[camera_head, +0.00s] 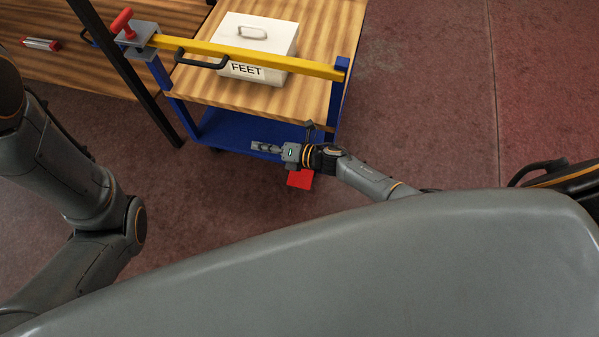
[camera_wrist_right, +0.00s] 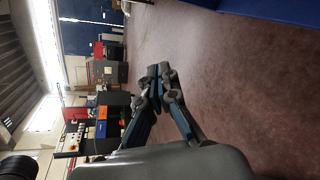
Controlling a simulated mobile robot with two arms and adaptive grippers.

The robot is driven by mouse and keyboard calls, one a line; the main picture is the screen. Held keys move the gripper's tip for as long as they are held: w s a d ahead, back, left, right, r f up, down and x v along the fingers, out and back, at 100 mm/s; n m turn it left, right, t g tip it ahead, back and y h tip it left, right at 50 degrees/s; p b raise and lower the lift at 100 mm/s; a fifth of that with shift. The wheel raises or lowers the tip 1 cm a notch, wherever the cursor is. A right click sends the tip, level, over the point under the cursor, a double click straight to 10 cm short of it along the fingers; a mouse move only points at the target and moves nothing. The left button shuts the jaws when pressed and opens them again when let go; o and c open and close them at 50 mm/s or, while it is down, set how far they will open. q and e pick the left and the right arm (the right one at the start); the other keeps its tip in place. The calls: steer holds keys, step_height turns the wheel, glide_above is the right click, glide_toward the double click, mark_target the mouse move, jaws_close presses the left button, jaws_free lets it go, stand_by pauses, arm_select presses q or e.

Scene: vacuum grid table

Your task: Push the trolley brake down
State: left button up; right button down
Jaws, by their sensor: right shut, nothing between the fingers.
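The trolley (camera_head: 285,97) stands in front of me in the head view, with a wooden top, blue frame and yellow bar. A red brake pedal (camera_head: 300,179) shows low at its near side, partly hidden under my right gripper and wrist. My right gripper (camera_head: 257,147) is shut and empty, pointing left across the trolley's near edge, above and a little left of the pedal. In the right wrist view its fingers (camera_wrist_right: 160,75) meet at the tips, with nothing between them. The left arm shows at the left of the head view, but its gripper is out of view.
A white box (camera_head: 262,38) labelled FEET sits on the trolley top. A red-handled clamp (camera_head: 122,22) is at the yellow bar's left end. A wooden table (camera_head: 70,70) with a dark post stands at the left. The floor right of the trolley is clear.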

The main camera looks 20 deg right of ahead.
steer(key=s+d+f+m+g+h+p, duration=0.1)
steer(key=s+d+f+m+h+p, duration=0.2)
steer(key=s+d+m+p, duration=0.2)
steer(key=s+d+f+m+g+h+p, duration=0.1)
steer(key=s+d+f+m+h+p, duration=0.2)
steer(key=s+m, duration=0.8)
steer(key=s+d+f+m+g+h+p, duration=0.2)
steer(key=s+d+f+m+h+p, duration=0.1)
steer(key=s+d+m+p, duration=0.4)
steer(key=s+d+m+h, duration=0.1)
steer(key=s+d+m, duration=0.1)
steer(key=s, duration=0.2)
steer(key=shift+s+f+h, duration=0.3)
steer(key=shift+s+f, duration=0.05)
